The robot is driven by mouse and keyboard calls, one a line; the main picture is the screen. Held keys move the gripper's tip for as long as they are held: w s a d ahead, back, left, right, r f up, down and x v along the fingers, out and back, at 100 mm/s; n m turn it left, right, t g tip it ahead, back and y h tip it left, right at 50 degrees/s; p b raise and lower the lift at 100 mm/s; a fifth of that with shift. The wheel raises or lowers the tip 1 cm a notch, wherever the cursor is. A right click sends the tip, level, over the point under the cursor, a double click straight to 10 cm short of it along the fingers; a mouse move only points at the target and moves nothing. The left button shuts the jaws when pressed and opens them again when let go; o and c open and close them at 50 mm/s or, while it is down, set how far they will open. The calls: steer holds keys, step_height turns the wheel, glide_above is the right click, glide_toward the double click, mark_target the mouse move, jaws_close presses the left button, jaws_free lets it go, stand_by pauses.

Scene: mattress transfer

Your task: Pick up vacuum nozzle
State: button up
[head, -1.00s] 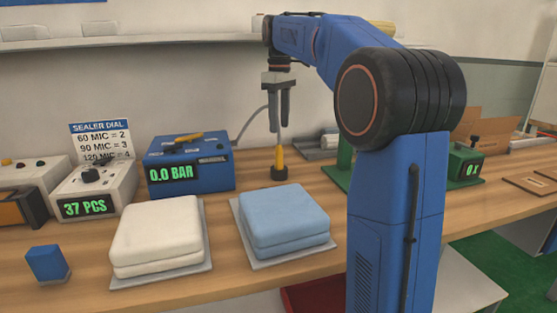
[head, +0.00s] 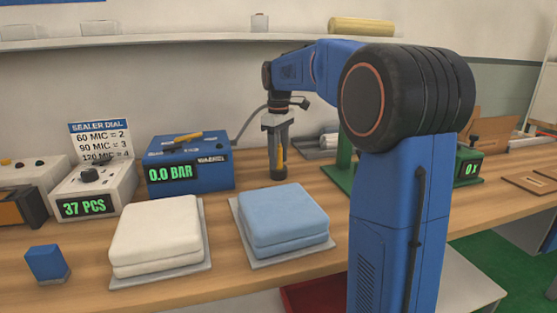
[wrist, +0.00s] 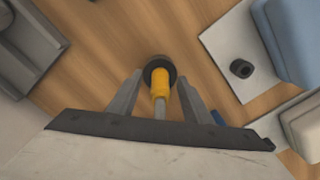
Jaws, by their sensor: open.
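The vacuum nozzle (head: 281,158) stands upright on the wooden bench, with a yellow body and a dark round base. It is partly hidden by my fingers in the head view. My gripper (head: 278,174) is open and pointing down around it. In the wrist view the yellow nozzle (wrist: 160,84) lies between the two fingers of my gripper (wrist: 156,98), with gaps on both sides. The nozzle's hose runs back to the blue vacuum unit (head: 190,165), which reads 0.0 BAR.
A folded blue mattress (head: 284,215) and a white one (head: 156,232) lie on grey plates in front. A green stand (head: 342,165) is close on the right. A counter box reading 37 PCS (head: 92,190) and a small blue block (head: 46,262) are at left.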

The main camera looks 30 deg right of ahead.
steer(key=shift+f, duration=0.25)
jaws_close()
